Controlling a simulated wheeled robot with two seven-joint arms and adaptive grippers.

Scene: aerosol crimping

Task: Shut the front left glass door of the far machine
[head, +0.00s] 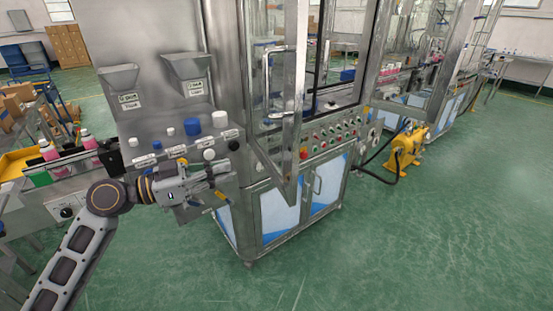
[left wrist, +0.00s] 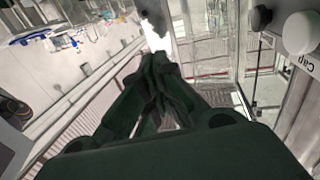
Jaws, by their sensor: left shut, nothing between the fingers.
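A steel-framed glass door (head: 291,150) stands swung open toward me on the left front of the middle machine (head: 330,140). It carries a long vertical handle (head: 267,85). A framed glass panel (head: 425,60) shows on another machine further right; I cannot tell its exact angle. My left gripper (head: 226,172) is shut and empty, left of the open door, in front of the cap station; I see no contact with the door. Its closed dark fingers also show in the left wrist view (left wrist: 158,68), with glass and metal framing beyond. My right gripper is not in view.
A steel cap station (head: 165,100) with bins and white and blue caps stands left, close to my left arm. A yellow motor unit (head: 404,150) stands on the floor at right. The green floor in front is clear.

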